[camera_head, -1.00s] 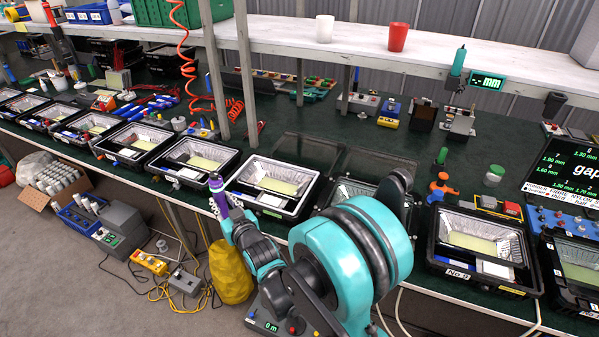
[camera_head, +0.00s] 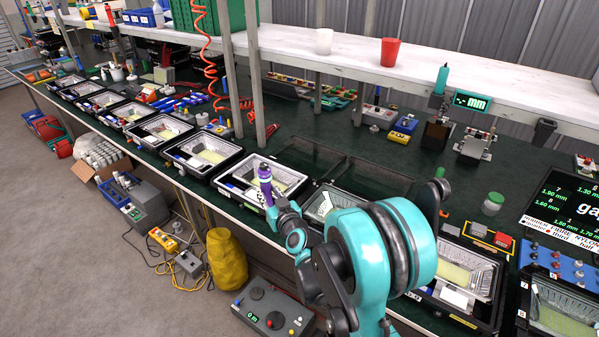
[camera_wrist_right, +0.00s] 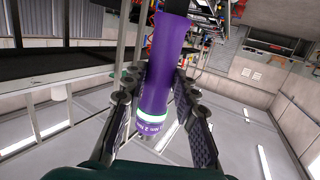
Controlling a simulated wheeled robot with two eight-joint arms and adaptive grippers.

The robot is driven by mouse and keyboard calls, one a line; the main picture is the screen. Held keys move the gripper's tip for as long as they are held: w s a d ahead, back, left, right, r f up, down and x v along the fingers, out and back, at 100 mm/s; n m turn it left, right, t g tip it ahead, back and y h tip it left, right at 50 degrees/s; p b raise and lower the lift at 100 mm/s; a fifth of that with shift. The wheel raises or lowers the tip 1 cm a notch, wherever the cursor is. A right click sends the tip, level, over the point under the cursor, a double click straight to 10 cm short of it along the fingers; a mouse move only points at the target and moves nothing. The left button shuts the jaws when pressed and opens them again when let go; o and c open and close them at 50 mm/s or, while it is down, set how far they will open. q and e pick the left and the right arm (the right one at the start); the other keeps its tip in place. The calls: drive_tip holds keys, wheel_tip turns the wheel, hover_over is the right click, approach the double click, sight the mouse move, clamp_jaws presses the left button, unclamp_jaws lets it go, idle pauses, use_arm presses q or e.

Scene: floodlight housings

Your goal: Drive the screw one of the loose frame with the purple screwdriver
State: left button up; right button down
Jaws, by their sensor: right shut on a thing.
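The purple screwdriver (camera_head: 265,178) stands roughly upright in my right gripper (camera_head: 279,209), in front of a housing in the row. In the right wrist view, my right gripper (camera_wrist_right: 158,100) is shut around its purple handle (camera_wrist_right: 165,65), with a white and green band near the lower end. The screwdriver's tip cannot be made out. Several black-rimmed floodlight housings (camera_head: 205,154) line the bench's front edge. One housing (camera_head: 325,203) is partly behind my right arm. Which frame is loose, and its screw one, cannot be told. My left gripper is out of view.
Dark flat panels (camera_head: 372,180) lie on the green bench (camera_head: 340,135) behind the housings. Shelf posts (camera_head: 253,75) rise from the bench. A red cup (camera_head: 389,52) stands on the white shelf (camera_head: 450,65). A yellow bag (camera_head: 226,258) sits on the floor below.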

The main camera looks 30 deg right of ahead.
drive_tip(key=s+d+r+p, duration=0.1)
drive_tip(key=d+r, duration=0.3)
drive_tip(key=d, duration=0.4)
drive_tip(key=shift+m+h, duration=0.3)
drive_tip(key=shift+h, duration=0.1)
drive_tip(key=shift+d, duration=0.1)
drive_tip(key=shift+s+f, duration=0.1)
wheel_tip(320, 180, down, 8)
drive_tip(key=b, duration=0.7)
drive_tip(key=shift+r, duration=0.2)
drive_tip(key=shift+f+b, duration=0.95)
drive_tip(key=shift+b, duration=0.15)
idle(1.9)
drive_tip(key=shift+r, duration=0.1)
idle(1.1)
